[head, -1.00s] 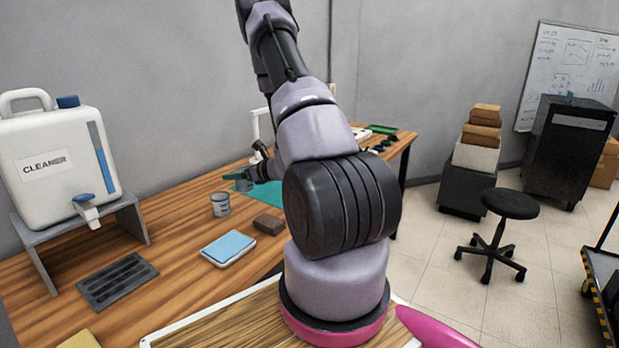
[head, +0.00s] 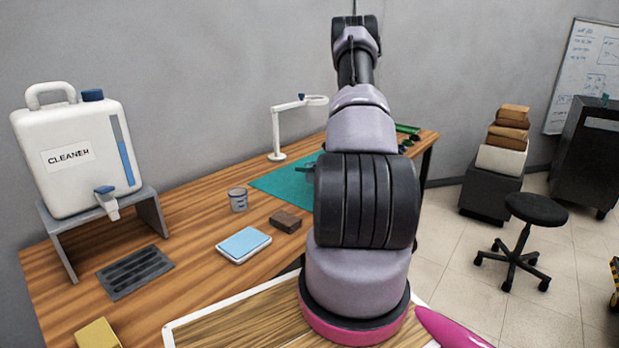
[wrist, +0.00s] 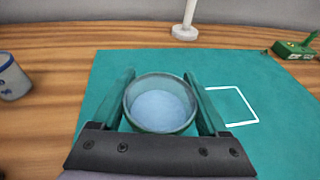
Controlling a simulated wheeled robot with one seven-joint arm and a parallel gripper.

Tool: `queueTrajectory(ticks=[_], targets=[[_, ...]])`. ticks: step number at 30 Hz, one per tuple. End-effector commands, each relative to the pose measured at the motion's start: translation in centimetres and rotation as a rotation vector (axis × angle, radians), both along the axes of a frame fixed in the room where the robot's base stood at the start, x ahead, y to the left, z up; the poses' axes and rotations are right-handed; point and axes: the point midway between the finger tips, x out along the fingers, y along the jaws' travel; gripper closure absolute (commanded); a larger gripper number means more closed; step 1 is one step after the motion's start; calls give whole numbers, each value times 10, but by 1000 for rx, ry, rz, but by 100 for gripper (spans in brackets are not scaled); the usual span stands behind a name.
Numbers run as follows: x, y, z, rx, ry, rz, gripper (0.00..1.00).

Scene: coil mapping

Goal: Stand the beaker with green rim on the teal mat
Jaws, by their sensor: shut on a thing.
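The beaker with green rim (wrist: 160,104) is between the two fingers of my gripper (wrist: 160,74) in the wrist view, its open top facing the camera and its inside pale blue. My gripper is shut on it. They are over the teal mat (wrist: 108,72); I cannot tell whether the beaker's base touches it. A white square outline (wrist: 256,121) on the mat lies just right of the right finger. In the head view the mat (head: 285,180) shows left of my arm, which hides the beaker and most of my gripper.
A grey cup with a blue band (head: 238,201) stands left of the mat. A dark brown block (head: 285,221) and a blue pad (head: 243,244) lie nearer. A white lamp stand (head: 277,135) rises behind the mat, and a green device (wrist: 294,47) sits at its far right.

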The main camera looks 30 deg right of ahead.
Motion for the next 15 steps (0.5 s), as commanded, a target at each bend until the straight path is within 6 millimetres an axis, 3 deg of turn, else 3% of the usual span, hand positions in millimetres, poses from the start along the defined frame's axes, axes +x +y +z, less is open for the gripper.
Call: queueTrajectory(ticks=[7, 15], targets=[[-1, 0, -36, 2, 3, -1, 85], [0, 0, -39, 0, 0, 0, 85]])
